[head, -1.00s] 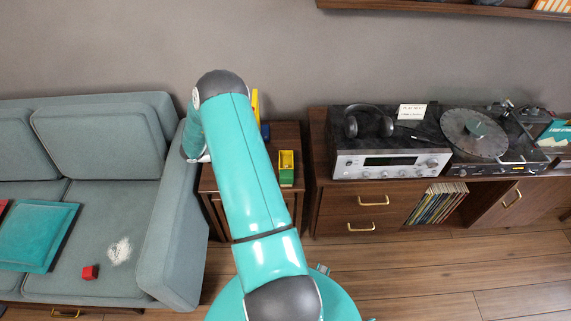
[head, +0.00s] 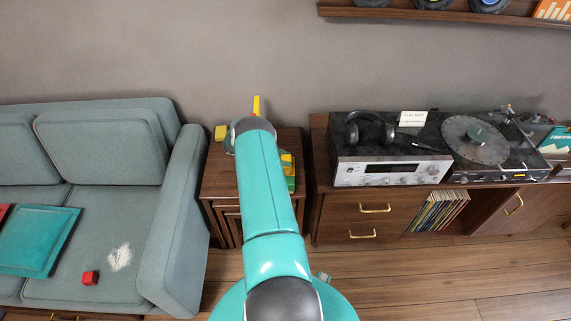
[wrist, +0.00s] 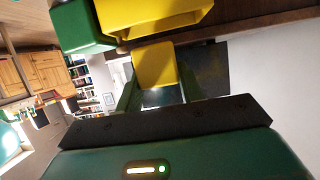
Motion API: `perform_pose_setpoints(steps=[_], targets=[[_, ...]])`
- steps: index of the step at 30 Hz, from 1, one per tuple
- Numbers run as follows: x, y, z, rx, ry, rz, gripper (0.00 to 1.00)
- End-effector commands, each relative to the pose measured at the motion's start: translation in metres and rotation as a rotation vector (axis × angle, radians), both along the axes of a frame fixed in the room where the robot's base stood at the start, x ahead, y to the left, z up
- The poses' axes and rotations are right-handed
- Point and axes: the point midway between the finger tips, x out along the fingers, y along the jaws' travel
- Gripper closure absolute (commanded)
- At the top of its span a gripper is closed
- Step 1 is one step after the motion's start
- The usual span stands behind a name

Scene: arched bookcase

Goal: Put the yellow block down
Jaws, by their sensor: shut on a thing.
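The yellow block (wrist: 155,64) is between the two dark fingers of my gripper (wrist: 158,84) in the wrist view. My gripper is shut on it. In the head view a small yellow block (head: 221,132), apparently the same one, shows just left of my arm, over the back of the side table. I cannot tell whether the block touches the table top.
The brown side table (head: 218,184) stands between the grey sofa (head: 110,150) and the stereo cabinet (head: 330,205). An upright yellow piece (head: 257,105) stands at the back.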

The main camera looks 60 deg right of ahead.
Motion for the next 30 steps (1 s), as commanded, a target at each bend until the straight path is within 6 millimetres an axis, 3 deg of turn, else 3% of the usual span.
perform_pose_setpoints(steps=[8,12,20,21,30], targets=[[-0.003,-0.012,-0.025,0.001,0.002,0.001,0.84],[-0.003,-0.011,-0.043,0.003,-0.001,0.001,0.97],[-0.004,-0.01,-0.049,0.008,-0.003,0.0,1.0],[-0.004,-0.009,-0.05,0.009,-0.003,0.002,0.55],[-0.003,-0.011,-0.046,0.003,-0.001,0.001,0.53]])
